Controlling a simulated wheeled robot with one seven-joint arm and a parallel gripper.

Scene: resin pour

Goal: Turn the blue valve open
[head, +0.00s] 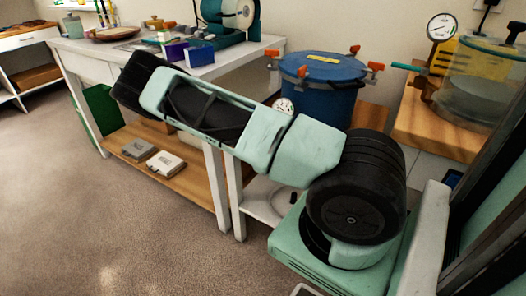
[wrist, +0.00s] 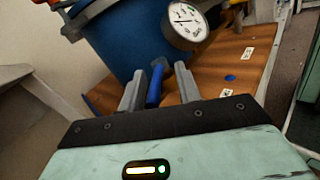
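The blue valve handle (wrist: 155,86) stands upright in the wrist view, below the blue pressure pot (wrist: 125,40). My gripper (wrist: 160,82) is open, with one grey finger on each side of the handle. The handle looks nearer the left finger, with a gap on the right; I cannot tell whether the left finger touches it. The pot also shows in the head view (head: 318,95), with a lid held by red-orange clamps. In the head view my arm hides the valve, and my gripper cannot be made out.
A white-faced gauge (wrist: 185,20) sits on the pot, close above the right finger. The pot stands on a wooden top (wrist: 215,65). In the head view, a clear chamber (head: 478,85) stands to the right and a white workbench (head: 90,65) to the left.

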